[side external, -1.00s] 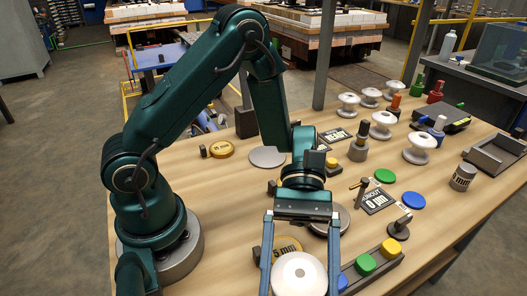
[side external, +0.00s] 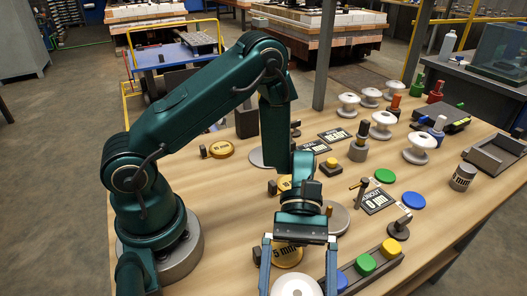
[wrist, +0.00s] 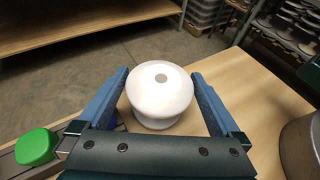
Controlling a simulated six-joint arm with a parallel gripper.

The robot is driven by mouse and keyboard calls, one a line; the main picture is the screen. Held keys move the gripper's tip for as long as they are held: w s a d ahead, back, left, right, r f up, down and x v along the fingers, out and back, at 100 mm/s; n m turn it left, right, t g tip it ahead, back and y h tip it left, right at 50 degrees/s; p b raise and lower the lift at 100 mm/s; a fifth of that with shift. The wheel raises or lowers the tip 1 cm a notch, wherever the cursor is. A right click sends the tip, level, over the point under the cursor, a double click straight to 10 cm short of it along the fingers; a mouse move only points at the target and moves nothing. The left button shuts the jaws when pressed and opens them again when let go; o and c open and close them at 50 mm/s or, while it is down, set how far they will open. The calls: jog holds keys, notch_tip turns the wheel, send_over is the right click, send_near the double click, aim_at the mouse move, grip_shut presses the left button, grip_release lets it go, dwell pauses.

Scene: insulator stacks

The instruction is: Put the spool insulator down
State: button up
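A white spool insulator (side external: 297,287) with a grey centre spot is between the two blue fingers of my gripper (side external: 299,280), at the bottom edge of the side view, where its lower part is cut off. In the wrist view the spool insulator (wrist: 160,98) stands upright, with the fingertips of my gripper (wrist: 160,74) against its left and right sides. My gripper is shut on it. Whether its base touches the table is hard to tell.
A rack with blue, green and yellow buttons (side external: 365,264) lies just right of my gripper. A "5 min" disc (side external: 287,257) and a grey disc (side external: 337,222) lie behind it. Several other white spools (side external: 420,148) stand at the back right. The table edge is close in the wrist view.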

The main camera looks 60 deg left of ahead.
jog(key=shift+r, duration=0.15)
jog(key=v, duration=1.1)
jog(key=shift+w, duration=0.1)
jog(key=shift+w+a+r, duration=0.15)
jog(key=shift+a, duration=0.15)
jog(key=s+a+r+m+t+y, duration=0.5)
jog(key=a+r+m+t+y, duration=0.2)
jog(key=m+t+y, duration=0.4)
jog(key=shift+s+r+t, duration=0.3)
jog(key=shift+r+t, duration=0.5)
jog(key=shift+t, duration=0.2)
